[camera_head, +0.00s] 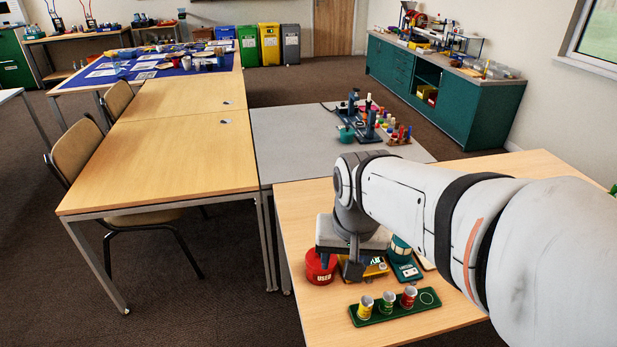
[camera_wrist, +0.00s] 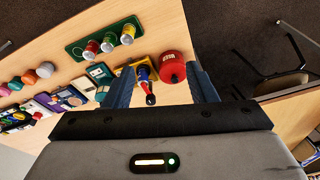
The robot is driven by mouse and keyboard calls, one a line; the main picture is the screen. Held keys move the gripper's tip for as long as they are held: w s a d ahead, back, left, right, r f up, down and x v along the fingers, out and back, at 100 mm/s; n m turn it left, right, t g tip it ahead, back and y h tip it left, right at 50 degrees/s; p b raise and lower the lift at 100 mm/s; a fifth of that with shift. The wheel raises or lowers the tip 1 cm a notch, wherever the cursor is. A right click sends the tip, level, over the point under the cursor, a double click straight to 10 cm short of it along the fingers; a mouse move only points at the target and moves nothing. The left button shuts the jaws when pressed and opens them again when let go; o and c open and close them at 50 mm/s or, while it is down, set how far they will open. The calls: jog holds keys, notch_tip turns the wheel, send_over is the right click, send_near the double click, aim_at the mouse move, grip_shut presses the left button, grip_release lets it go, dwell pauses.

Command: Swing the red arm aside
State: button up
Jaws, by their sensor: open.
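A short red arm (camera_wrist: 148,87) with a black end shows in the wrist view, joined to a small blue part (camera_wrist: 142,72) by a yellow item (camera_wrist: 127,76). My gripper (camera_wrist: 160,68) is open, with its blue fingers apart on either side of the red arm in this view. The red arm lies nearer the left finger; I cannot tell whether anything touches. In the head view my gripper (camera_head: 340,264) hangs over the wooden table, and the red arm is hidden there behind it.
A round red container (camera_head: 319,268) stands close beside my gripper. A green tray (camera_head: 374,319) holding three small cans lies in front. A teal item (camera_head: 405,268) stands to the right. A grey table (camera_head: 290,140) with a blue device is behind.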

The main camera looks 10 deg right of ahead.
jog(key=w+d+f+m+b, duration=0.1)
jog(key=w+d+f+m, duration=0.2)
jog(key=w+m, duration=0.4)
jog(key=w+d+f+m+g+b, duration=0.1)
jog(key=w+d+f+m, duration=0.2)
jog(key=w+m, duration=0.5)
jog(key=w+d+f+m+g+b, duration=0.1)
jog(key=w+d+f+m, duration=0.2)
jog(key=w+m, duration=0.5)
jog(key=shift+w+d, duration=0.25)
jog(key=shift+d, duration=0.6)
jog(key=shift+w+d+f+m, duration=0.1)
jog(key=shift+w+f+m, duration=0.1)
jog(key=shift+m, duration=0.2)
notch_tip(320, 180, down, 8)
jog(key=shift+r+b, duration=0.2)
jog(key=shift+b, duration=0.2)
jog(key=shift+c, duration=0.2)
jog(key=c, duration=0.9)
